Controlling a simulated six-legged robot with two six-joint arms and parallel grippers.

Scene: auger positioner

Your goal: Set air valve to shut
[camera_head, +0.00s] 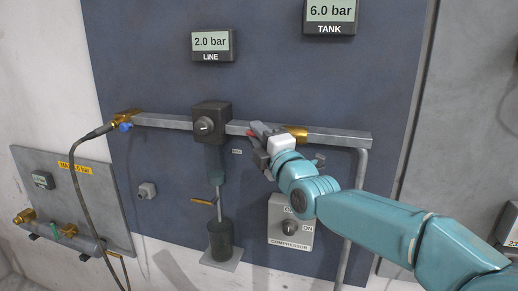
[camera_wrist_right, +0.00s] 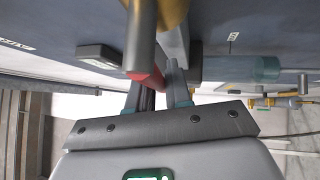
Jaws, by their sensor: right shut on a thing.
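The air valve has a brass body (camera_head: 296,132) on the grey horizontal pipe, right of the dark regulator block. Its red-gripped lever (camera_head: 256,128) shows partly, left of the brass body, close along the pipe; my gripper hides the rest. In the right wrist view the red grip (camera_wrist_right: 150,79) sits at the fingers, below the lever's grey shank. My right gripper (camera_head: 257,150) is at the lever, its fingers (camera_wrist_right: 161,88) shut on the red grip. My left gripper is in neither view.
A dark regulator with a knob (camera_head: 205,125) stands left of the gripper. A compressor switch box (camera_head: 290,230) is below my right arm. Line (camera_head: 210,43) and tank (camera_head: 330,13) displays read 2.0 and 6.0 bar. A black hose (camera_head: 78,185) hangs at left.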

